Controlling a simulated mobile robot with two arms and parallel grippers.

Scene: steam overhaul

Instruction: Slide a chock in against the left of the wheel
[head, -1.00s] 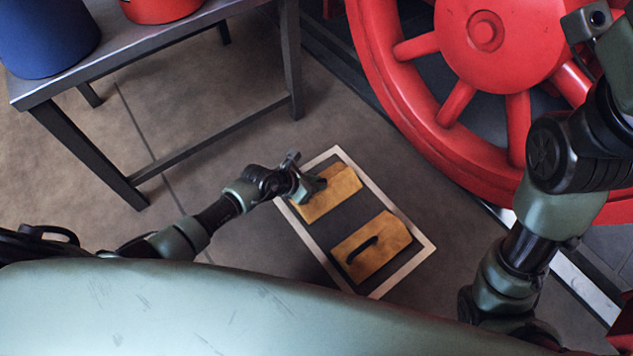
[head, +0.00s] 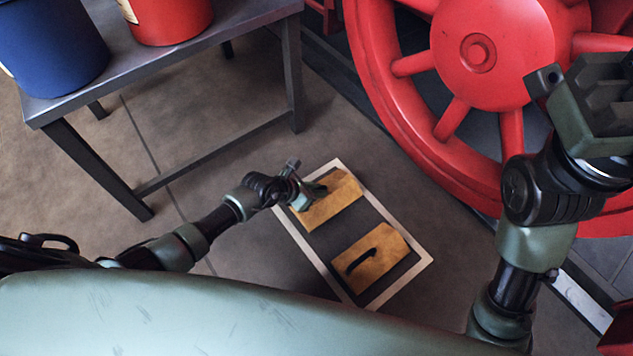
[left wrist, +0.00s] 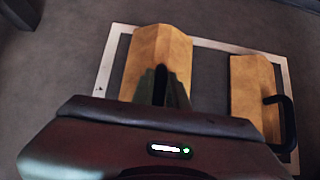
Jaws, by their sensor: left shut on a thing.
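Two yellow-brown wooden chocks with black handles sit on a dark mat with a pale border (head: 384,293). My left gripper (head: 318,192) is shut on the handle of the far chock (head: 334,204); in the left wrist view this chock (left wrist: 171,52) is straight ahead of the fingers, which hide most of its handle. The near chock (head: 376,258) stands free on the mat, and it also shows at the right of the left wrist view (left wrist: 248,90). The red spoked wheel (head: 398,108) stands at the upper right, apart from both chocks. My right gripper (head: 600,95) is at the right edge; its fingertips are not clear.
A grey metal table (head: 165,65) stands at the upper left with a blue bucket (head: 50,45) and a red bucket (head: 170,18) on it. Bare floor (head: 400,190) lies between the mat and the wheel. A pale rail (head: 583,303) runs at lower right.

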